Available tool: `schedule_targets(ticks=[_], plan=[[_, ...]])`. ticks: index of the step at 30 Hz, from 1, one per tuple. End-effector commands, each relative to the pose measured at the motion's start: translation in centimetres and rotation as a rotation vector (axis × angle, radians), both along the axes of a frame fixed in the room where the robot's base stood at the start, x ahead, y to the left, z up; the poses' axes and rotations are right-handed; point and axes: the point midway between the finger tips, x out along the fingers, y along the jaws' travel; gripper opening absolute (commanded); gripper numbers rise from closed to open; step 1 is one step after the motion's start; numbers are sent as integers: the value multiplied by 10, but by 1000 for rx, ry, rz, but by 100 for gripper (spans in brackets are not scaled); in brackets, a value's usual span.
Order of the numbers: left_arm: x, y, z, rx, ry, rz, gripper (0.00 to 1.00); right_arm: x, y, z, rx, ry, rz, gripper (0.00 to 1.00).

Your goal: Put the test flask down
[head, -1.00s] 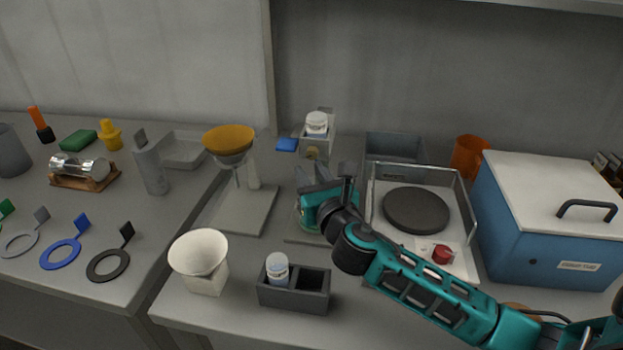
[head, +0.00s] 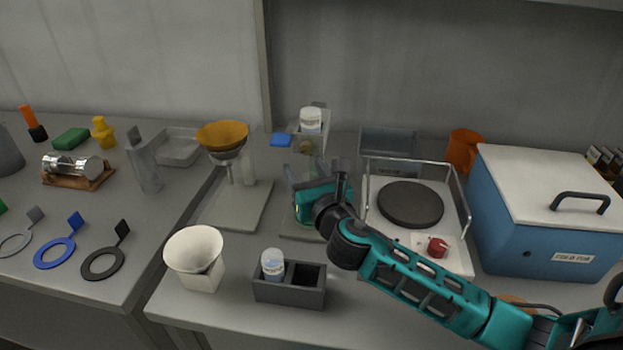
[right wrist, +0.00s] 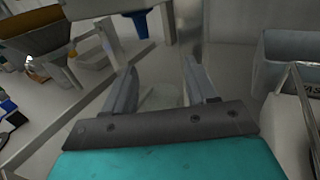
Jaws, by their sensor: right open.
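My right gripper (head: 318,178) is open, low over a flat grey pad (head: 292,231) in the middle of the bench. A clear, green-tinted glass shape, probably the test flask (head: 302,212), shows on the pad beside and partly behind the gripper; the gripper hides much of it. In the right wrist view the two grey fingers (right wrist: 162,92) stand apart, with a faint, pale see-through shape (right wrist: 160,97) between them. I cannot tell whether the fingers touch it. My left gripper is not in view.
A hot plate (head: 385,240) with a clear guard and a blue cold tub (head: 540,240) stand to the right. An orange funnel on a stand (head: 222,135) is to the left. A dark two-slot rack (head: 290,292) and white funnel (head: 194,250) are in front.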

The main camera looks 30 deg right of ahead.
Motion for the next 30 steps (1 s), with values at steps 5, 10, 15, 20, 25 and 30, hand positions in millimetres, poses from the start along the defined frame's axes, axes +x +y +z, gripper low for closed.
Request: schedule_targets(ticks=[5, 10, 15, 20, 25, 30], plan=[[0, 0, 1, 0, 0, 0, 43, -18, 2, 1, -1, 1, 0, 57], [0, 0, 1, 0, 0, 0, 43, -53, 6, 1, -1, 2, 1, 57], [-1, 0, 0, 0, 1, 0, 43, -85, 10, 1, 1, 2, 1, 57], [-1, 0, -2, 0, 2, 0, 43, -107, 13, 1, -1, 0, 0, 57], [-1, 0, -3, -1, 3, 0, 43, -117, 14, 2, 0, -2, 0, 57], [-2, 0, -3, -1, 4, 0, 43, -119, 14, 3, 0, -3, -1, 57]])
